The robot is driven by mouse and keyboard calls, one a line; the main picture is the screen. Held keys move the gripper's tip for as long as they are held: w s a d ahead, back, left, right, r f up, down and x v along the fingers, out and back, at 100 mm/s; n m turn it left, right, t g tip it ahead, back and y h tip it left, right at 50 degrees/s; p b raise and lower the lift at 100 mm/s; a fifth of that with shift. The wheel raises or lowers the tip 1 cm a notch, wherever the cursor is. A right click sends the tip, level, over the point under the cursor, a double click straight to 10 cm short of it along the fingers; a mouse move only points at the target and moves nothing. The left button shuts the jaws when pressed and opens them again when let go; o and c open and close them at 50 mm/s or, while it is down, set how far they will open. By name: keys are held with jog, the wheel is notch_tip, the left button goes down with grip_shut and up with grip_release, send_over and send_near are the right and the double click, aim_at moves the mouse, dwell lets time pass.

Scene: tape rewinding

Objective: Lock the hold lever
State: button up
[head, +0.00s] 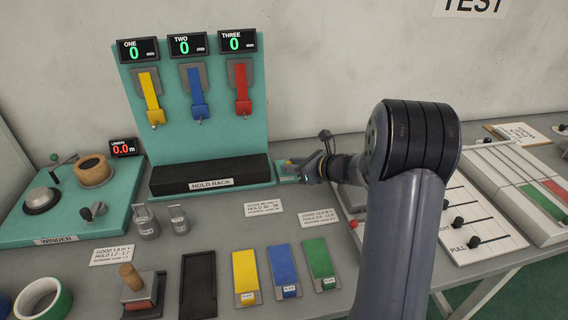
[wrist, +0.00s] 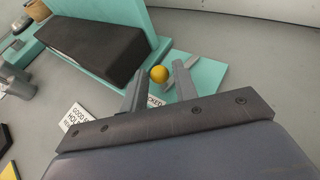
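A small teal plate (wrist: 205,75) beside the hold rack carries an orange-yellow ball knob (wrist: 159,74) and a grey bar (wrist: 180,72). I cannot tell for sure whether this knob is the hold lever. My gripper (head: 300,169) is low over this plate, to the right of the rack. In the wrist view its fingers are apart, with the knob showing between their tips. I cannot tell whether either finger touches it. My wrist and fingers hide most of the plate in the head view.
The black hold rack (head: 211,177) stands left of my gripper, below the teal back panel (head: 218,121). The winder (head: 119,207) is at the far left. Yellow, blue and green blocks lie in front. Slider panels (head: 483,222) stand to the right of my arm.

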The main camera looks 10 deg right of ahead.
jog(key=shift+x, duration=1.85)
jog(key=shift+c, duration=0.6)
grip_shut()
